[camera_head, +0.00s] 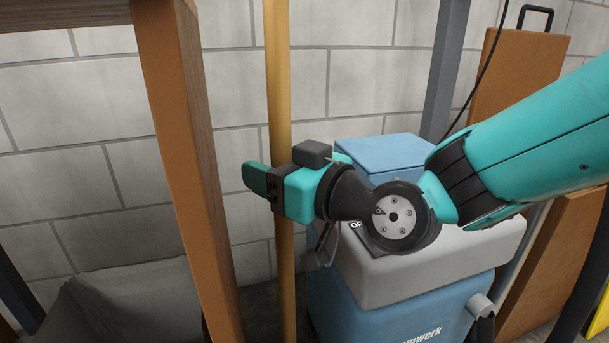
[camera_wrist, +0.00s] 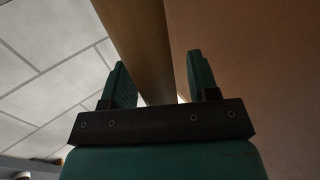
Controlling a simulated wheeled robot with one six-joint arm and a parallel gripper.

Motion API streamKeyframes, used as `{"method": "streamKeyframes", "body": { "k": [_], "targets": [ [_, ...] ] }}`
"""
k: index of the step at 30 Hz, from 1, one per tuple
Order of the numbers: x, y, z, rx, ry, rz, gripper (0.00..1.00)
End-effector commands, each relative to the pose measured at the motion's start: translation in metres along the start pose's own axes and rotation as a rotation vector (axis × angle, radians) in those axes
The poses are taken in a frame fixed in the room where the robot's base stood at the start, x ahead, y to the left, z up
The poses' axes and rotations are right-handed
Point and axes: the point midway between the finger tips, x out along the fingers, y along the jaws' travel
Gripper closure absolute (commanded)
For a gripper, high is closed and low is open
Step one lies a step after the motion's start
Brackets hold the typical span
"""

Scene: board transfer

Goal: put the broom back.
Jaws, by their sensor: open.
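The broom shows as a long yellow-tan wooden handle (camera_head: 279,90), standing near upright in front of the block wall; its lower end is out of view. My gripper (camera_head: 255,178) is at the handle's middle height, seen from the side. In the wrist view the handle (camera_wrist: 143,45) runs between the two open fingers of my gripper (camera_wrist: 160,80), with a gap to the right finger. The left finger is close to the handle; I cannot tell if they touch.
An orange-brown wooden post (camera_head: 185,160) stands just left of my gripper. A blue and grey machine (camera_head: 400,290) stands below my arm. Brown boards (camera_head: 525,75) lean at the right by a grey metal post (camera_head: 445,70). A grey sack (camera_head: 125,305) lies at lower left.

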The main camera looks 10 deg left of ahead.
Motion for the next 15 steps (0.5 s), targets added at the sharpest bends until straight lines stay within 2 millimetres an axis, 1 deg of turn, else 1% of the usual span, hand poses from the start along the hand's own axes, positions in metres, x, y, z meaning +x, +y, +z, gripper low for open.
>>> {"method": "streamKeyframes", "body": {
  "k": [5,9,12,15],
  "targets": [
    [-0.035,0.002,0.002,0.002,-0.002,0.007,0.46],
    [-0.068,0.002,0.003,0.002,-0.001,0.007,0.46],
    [-0.088,0.002,0.003,0.002,0.000,0.006,0.46],
    [-0.103,0.002,0.003,0.001,-0.001,0.006,0.46]
  ]
}}
